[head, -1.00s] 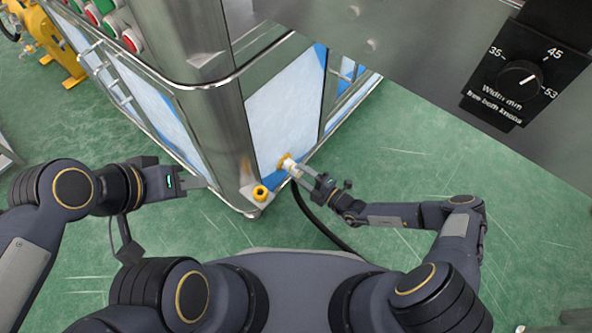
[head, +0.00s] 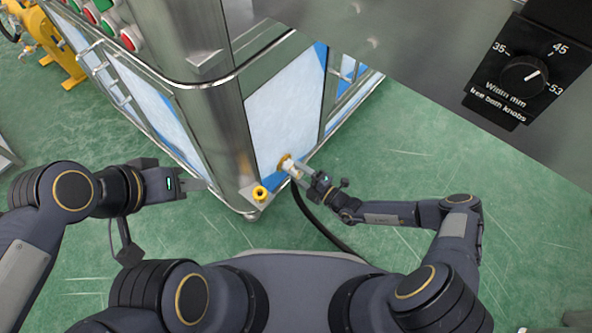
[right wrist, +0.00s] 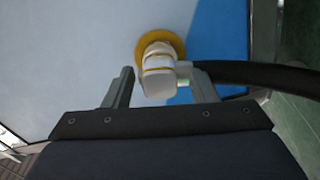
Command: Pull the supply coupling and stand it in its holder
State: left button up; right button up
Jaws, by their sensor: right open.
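The supply coupling (right wrist: 158,75) is a pale, rounded fitting with a yellow band. It sits against a yellow ring (right wrist: 171,44) on the machine's panel, and a black hose (right wrist: 255,74) runs from it to the right. In the head view the coupling (head: 293,170) is small, at the lower panel edge. My right gripper (right wrist: 157,88) is open with its fingers on either side of the coupling; contact is hard to tell. The yellow cup-like holder (head: 260,193) stands on a small plate at the machine's corner. My left gripper (head: 205,183) is left of the holder, apparently empty; its jaw gap is unclear.
A steel column (head: 205,90) and a rail frame stand above the holder. A dark knob box (head: 525,72) is at upper right. The black hose (head: 318,222) curves down over the green floor (head: 410,140), which is clear at right.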

aim_at(301, 175)
dwell(0.8)
grip_shut()
jog(key=shift+v, duration=3)
